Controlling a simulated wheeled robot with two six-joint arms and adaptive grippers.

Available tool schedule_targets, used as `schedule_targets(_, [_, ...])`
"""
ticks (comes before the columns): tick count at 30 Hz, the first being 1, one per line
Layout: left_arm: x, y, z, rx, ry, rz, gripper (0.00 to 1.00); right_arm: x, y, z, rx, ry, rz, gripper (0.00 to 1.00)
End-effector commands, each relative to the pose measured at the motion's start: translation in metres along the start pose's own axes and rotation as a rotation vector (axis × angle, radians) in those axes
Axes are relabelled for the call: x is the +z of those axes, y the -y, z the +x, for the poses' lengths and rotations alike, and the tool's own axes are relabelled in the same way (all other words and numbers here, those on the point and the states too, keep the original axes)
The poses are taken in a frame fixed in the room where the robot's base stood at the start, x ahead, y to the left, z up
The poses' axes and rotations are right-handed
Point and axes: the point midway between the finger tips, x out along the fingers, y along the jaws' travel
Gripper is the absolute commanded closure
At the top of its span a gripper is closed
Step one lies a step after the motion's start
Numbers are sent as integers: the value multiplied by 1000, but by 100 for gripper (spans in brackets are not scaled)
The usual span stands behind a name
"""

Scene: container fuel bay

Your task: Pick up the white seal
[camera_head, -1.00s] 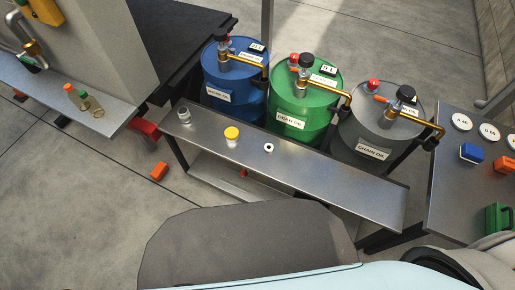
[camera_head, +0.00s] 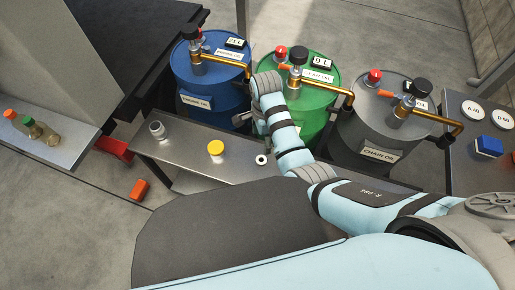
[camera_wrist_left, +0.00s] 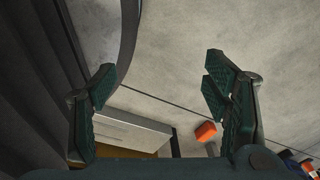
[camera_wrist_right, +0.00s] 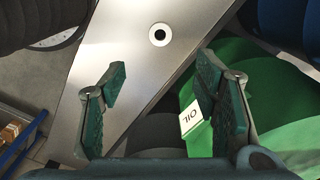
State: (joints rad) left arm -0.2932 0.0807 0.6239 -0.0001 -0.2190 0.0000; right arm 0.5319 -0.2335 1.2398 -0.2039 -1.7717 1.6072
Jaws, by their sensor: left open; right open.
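The white seal (camera_head: 262,160) is a small white ring with a dark hole, lying flat on the metal bench (camera_head: 207,183) right of the yellow cap. In the right wrist view the seal (camera_wrist_right: 159,35) lies beyond and between my open fingertips, with clear bench around it. My right gripper (camera_wrist_right: 160,72) is open and empty; in the head view it is partly hidden by its own arm, above the bench's back edge and apart from the seal. My left gripper (camera_wrist_left: 158,78) is open and empty over the floor side, out of the head view.
A yellow cap (camera_head: 215,147) and a grey cap (camera_head: 157,129) stand on the bench. Blue (camera_head: 209,105), green (camera_head: 310,118) and grey drums (camera_head: 365,130) with brass taps stand close behind it. An orange block (camera_head: 140,189) lies on the floor.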

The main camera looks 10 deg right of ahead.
Motion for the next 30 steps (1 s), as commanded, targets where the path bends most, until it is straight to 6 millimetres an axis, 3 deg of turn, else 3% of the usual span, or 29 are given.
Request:
schedule_targets(2, [2, -1, 8, 0, 2, 0, 30, 4, 4, 2, 9, -2, 44, 44])
schedule_targets(11, [16, -1, 48, -5, 17, 12, 30, 5, 4, 77, 10, -3, 50, 44])
schedule_targets(17, [9, 15, 60, -28, 3, 28, 30, 5, 2, 99, 9, -2, 51, 44])
schedule_targets(22, [5, 16, 84, -34, -9, 41, 30, 4, -2, 133, 9, -3, 53, 44])
schedule_targets(29, [1, 21, 82, -41, -14, 46, 30, 5, -1, 135, 7, -2, 53, 44])
schedule_targets(30, [1, 22, 82, -42, -15, 47, 30, 5, -1, 135, 7, -2, 53, 49])
